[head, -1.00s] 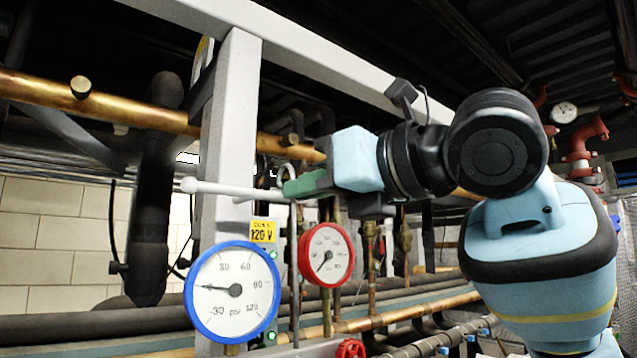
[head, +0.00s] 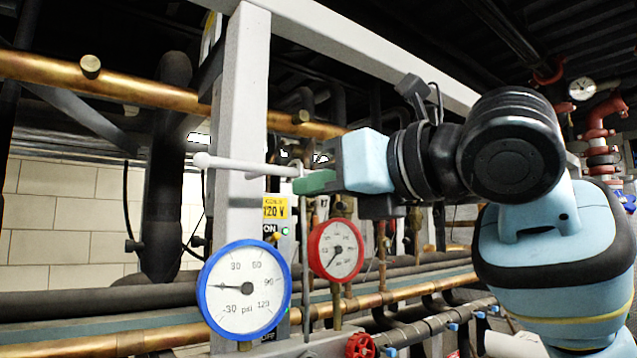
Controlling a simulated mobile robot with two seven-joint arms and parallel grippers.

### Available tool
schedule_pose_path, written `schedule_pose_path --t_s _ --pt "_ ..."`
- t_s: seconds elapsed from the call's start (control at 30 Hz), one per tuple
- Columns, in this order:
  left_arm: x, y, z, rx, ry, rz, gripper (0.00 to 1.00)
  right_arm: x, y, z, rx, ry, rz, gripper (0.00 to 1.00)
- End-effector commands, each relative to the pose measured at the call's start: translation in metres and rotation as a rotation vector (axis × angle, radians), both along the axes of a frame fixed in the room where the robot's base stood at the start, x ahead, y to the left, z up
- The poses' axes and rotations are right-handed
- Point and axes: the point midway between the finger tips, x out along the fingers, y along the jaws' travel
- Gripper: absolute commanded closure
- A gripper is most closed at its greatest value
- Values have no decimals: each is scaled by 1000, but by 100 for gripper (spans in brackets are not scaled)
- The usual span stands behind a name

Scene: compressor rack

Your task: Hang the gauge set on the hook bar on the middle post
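The gauge set has a blue-rimmed gauge (head: 245,289) at left and a red-rimmed gauge (head: 335,249) at right. Its grey hook shows at the right end of the white hook bar (head: 235,164). The hook top is about level with the bar; whether it touches or bears on it I cannot tell. The bar has a ball end at left and crosses in front of the grey middle post (head: 240,110). My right gripper (head: 318,182) comes from the right and is shut on the gauge set at a green part just below the hook. Its fingertips are partly hidden. My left gripper is not in view.
A copper pipe (head: 150,97) runs behind the post, with dark insulated pipes lower down. A yellow voltage label (head: 275,208) is behind the gauges. A red valve handwheel (head: 359,346) is at the bottom. A grey beam (head: 345,45) slopes above my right arm.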

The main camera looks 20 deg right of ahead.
Motion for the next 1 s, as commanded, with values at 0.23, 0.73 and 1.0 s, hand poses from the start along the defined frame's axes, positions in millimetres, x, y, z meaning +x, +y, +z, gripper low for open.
schedule_pose_path --t_s 0.23,0.73,1.0 --pt "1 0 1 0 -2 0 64 -2 -1 3 4 -9 0 100" --pt "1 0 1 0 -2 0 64 -2 -1 -3 4 -8 0 100" --pt "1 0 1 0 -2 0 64 -1 0 -4 2 -6 0 78"
